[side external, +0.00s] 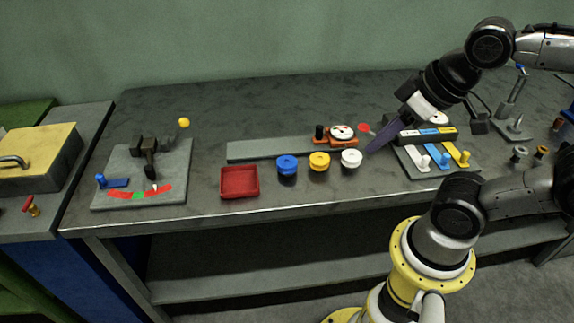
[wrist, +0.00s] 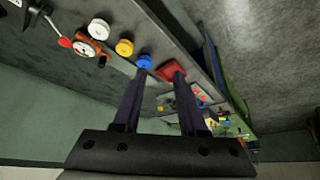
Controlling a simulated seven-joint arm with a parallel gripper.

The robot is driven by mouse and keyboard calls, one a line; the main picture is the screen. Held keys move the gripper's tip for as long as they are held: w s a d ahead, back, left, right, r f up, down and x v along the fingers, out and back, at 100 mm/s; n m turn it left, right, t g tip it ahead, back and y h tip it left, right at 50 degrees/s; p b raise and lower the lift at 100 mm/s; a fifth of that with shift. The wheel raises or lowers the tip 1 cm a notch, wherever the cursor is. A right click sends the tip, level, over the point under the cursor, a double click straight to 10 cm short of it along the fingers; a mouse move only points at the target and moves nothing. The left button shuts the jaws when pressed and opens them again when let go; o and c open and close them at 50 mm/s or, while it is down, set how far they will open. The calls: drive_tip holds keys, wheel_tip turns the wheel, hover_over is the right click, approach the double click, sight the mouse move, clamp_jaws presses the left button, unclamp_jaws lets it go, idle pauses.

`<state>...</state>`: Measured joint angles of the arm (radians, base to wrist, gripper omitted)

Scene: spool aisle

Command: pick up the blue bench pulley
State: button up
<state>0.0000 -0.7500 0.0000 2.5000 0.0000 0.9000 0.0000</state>
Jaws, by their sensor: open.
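The blue bench pulley (side external: 287,166) stands upright on the grey bench, between the red tray and the yellow pulley, in the side view. It also shows in the wrist view (wrist: 144,61), just beyond the tip of the left finger. My gripper (side external: 372,149) is open and empty, above the bench to the right of the white pulley, in the side view. In the wrist view both dark fingers (wrist: 159,76) are spread apart. My gripper is well to the right of the blue pulley and not touching it.
A yellow pulley (side external: 319,162) and a white pulley (side external: 351,159) stand to the right of the blue one. A red tray (side external: 239,182) is to its left. A grey bar (side external: 270,149) and an orange device (side external: 341,135) lie behind. A lever panel (side external: 440,158) is at right.

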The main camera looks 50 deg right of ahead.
idle(0.4)
drive_tip(key=o, duration=0.9)
